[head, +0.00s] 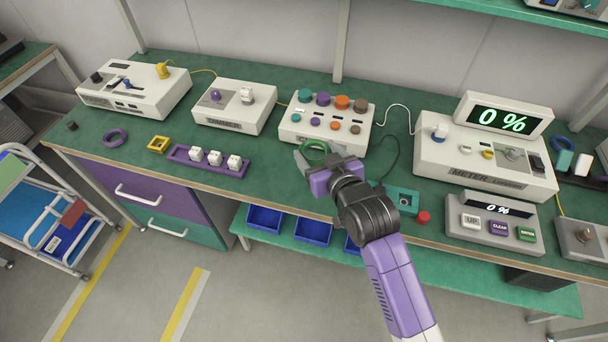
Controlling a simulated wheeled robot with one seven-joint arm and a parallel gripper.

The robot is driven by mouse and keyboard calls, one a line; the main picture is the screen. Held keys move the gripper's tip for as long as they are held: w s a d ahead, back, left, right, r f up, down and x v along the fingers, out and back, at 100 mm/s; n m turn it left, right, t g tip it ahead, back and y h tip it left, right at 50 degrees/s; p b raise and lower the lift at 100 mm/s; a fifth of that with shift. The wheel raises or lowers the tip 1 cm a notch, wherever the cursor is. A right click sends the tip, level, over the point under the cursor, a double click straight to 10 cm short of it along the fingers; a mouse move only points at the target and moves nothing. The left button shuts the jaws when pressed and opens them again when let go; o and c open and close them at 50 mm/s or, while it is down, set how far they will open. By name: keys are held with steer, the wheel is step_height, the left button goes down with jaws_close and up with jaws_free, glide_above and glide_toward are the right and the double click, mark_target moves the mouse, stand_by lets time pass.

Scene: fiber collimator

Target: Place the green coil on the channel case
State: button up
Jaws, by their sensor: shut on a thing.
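The green coil (305,146), a ring, is at the end of my gripper (318,157), in front of the white case with coloured knobs (289,130). My gripper is shut on the coil, and its jaws hide part of the ring. The case has teal, purple, orange and brown knobs on top. It looks like the channel case, but I cannot read its label. The coil overlaps the case's front edge in the picture; I cannot tell how high it is above the bench.
A purple ring (115,137), a yellow square frame (158,144) and a purple tray (178,153) with white blocks lie at left. The dimmer case (230,107) stands left of the knobbed case. The meter (450,160), a teal block (403,199) and a red knob (423,217) are at right.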

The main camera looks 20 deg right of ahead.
steer(key=w+r, duration=0.4)
steer(key=f, duration=0.7)
steer(key=f+p, duration=0.1)
steer(key=f, duration=0.7)
steer(key=shift+s+a+f, duration=0.2)
steer(key=shift+f, duration=2)
steer(key=shift+f+b, duration=0.1)
steer(key=shift+b, duration=0.2)
steer(key=shift+f, duration=0.1)
steer(key=o, duration=1.3)
